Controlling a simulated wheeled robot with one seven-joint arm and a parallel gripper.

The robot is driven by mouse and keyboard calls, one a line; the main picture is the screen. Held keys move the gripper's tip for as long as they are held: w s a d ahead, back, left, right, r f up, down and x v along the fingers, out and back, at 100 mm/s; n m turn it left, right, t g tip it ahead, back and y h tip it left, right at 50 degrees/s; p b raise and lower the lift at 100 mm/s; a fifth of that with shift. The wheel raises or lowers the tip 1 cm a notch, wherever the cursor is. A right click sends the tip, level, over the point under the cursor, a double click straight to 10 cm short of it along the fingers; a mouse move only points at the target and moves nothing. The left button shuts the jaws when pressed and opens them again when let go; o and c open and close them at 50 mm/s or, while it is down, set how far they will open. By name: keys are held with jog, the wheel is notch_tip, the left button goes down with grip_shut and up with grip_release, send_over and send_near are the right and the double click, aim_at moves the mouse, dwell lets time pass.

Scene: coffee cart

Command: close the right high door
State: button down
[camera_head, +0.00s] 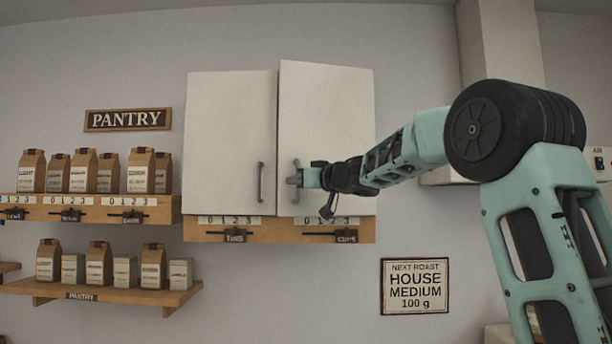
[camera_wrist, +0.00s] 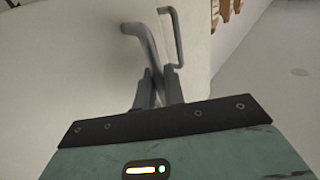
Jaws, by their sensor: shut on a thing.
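The right high door (camera_head: 326,125) is a white cabinet door. It stands slightly proud of the left door (camera_head: 230,140), so it looks a little ajar. Its grey bar handle (camera_head: 295,168) is near its left edge. My gripper (camera_head: 298,178) is at that handle and shut on it. In the wrist view, my gripper's fingers (camera_wrist: 159,90) close around the lower part of the handle (camera_wrist: 140,40). The left door's handle (camera_wrist: 176,35) shows just beyond it, apart from the fingers. The fingertips are partly hidden by the handle in the head view.
A wooden rail (camera_head: 270,230) with number strips and sliders runs under the doors. Shelves of coffee bags (camera_head: 85,170) are at the left. A "House Medium" sign (camera_head: 414,286) hangs below right. The wall between door and sign is clear.

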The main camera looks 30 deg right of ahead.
jog(key=w+m+h, duration=0.1)
jog(key=w, duration=0.1)
jog(key=w+d+m+h, duration=0.1)
jog(key=w+h, duration=0.1)
jog(key=w, duration=0.1)
jog(key=shift+w+d+m+h, duration=0.2)
jog(key=shift+w+m+h, duration=0.05)
jog(key=shift+m+h, duration=0.05)
jog(key=shift+w+d, duration=0.1)
jog(key=shift+w, duration=0.15)
jog(key=shift+r+h, duration=0.1)
jog(key=shift+h, duration=0.3)
jog(key=shift+d, duration=0.1)
jog(key=c, duration=1.8)
grip_release()
jog(key=shift+r, duration=0.1)
jog(key=shift+c, duration=0.2)
jog(key=shift+o, duration=1)
jog(key=shift+w, duration=0.15)
